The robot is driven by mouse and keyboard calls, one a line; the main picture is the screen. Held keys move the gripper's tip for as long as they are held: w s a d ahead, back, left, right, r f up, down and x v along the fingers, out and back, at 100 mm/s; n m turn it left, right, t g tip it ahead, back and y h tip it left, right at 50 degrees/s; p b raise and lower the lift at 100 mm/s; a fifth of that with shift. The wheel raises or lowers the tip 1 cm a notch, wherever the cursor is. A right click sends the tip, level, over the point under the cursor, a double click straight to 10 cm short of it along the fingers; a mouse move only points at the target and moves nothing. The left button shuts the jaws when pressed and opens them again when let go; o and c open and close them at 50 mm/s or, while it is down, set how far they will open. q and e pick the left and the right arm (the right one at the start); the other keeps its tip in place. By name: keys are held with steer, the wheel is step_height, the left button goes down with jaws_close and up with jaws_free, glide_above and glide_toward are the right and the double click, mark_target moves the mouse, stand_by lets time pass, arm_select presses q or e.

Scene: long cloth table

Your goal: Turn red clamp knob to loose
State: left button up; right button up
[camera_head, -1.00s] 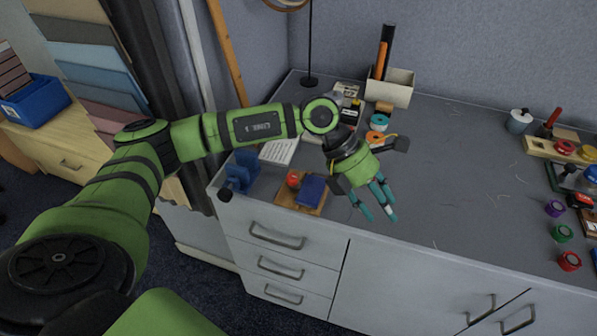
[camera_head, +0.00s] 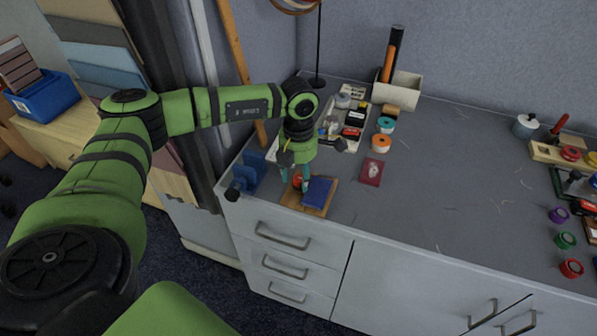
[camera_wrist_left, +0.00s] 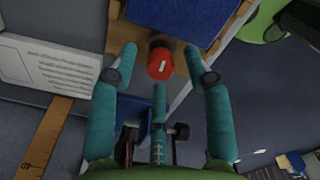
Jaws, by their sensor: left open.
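The red clamp knob (camera_head: 297,181) sits on a wooden board (camera_head: 288,199) beside a blue block (camera_head: 317,192), near the table's left front edge. In the left wrist view the knob (camera_wrist_left: 160,64) is a red cylinder with a white mark on its top. My left gripper (camera_head: 294,182) is over the knob, pointing down. In the wrist view its teal fingers (camera_wrist_left: 161,72) are open, with the knob between and just beyond the tips; I see no clear contact. The fingers partly hide the knob in the head view. My right gripper is not in view.
A blue stand (camera_head: 247,174) is close on the left, at the table edge. Behind are tape rolls (camera_head: 381,142), a white holder (camera_head: 398,92) and a red packet (camera_head: 370,172). The middle of the grey tabletop (camera_head: 450,180) is mostly clear.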

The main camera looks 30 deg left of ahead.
arm_select(q)
steer(key=shift+c, duration=0.4)
jaws_close()
steer(key=shift+f+n, duration=0.1)
steer(key=shift+n, duration=0.3)
steer(key=n, duration=0.3)
steer(key=shift+b, duration=0.35)
steer(key=n, duration=0.4)
steer(key=shift+d, duration=0.1)
steer(key=n, duration=0.9)
stand_by(0.3)
